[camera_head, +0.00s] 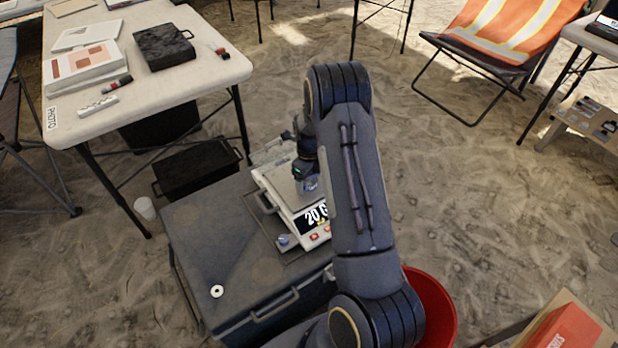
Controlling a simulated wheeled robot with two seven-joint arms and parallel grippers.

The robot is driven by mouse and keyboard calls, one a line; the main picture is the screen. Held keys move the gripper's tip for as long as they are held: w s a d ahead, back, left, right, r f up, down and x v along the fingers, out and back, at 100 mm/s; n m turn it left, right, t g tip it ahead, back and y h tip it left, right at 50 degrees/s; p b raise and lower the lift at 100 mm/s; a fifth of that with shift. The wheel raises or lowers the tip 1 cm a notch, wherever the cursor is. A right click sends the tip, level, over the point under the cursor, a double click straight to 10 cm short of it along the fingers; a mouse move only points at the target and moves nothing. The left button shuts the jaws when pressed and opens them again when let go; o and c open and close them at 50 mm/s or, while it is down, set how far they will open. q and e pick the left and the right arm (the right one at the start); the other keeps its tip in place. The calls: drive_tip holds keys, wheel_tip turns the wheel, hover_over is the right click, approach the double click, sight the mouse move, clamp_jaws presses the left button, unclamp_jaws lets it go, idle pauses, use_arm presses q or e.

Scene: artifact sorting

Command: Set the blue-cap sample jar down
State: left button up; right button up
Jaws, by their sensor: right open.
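A scale (291,208) with a pale plate and a display reading "20 G" stands on the grey case. My right gripper (305,178) points down over the scale plate and is open. A small bluish, glassy jar (309,186) shows just under its fingers, at the plate. My gripper and forearm partly hide it, so I cannot make out its cap clearly or whether the fingers touch it. My left gripper is not in view.
The grey case (200,245) has free room left of the scale, with a small white ring (217,291) on it. A red bucket (440,305) stands right of my arm. A white table (190,75) with papers and a black box (163,46) stands at back left.

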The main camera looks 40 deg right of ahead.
drive_tip(key=shift+r, duration=0.1)
drive_tip(key=shift+r, duration=0.25)
wheel_tip(320, 180, up, 11)
drive_tip(key=shift+r+p, duration=0.2)
drive_tip(key=shift+p, duration=0.95)
drive_tip(key=s+a+r+n+t+y, duration=0.3)
drive_tip(key=s+a+r+n+t, duration=0.1)
drive_tip(key=s+a+r+n, duration=0.95)
drive_tip(key=s+a+r+n+t, duration=0.1)
drive_tip(key=s+a+r+n, duration=0.1)
drive_tip(key=s+a+n, duration=0.7)
drive_tip(key=shift+s+a+r+n+t+y, duration=0.35)
drive_tip(key=shift+s+n, duration=1.1)
drive_tip(key=shift+n, duration=2.9)
drive_tip(key=shift+d, duration=0.1)
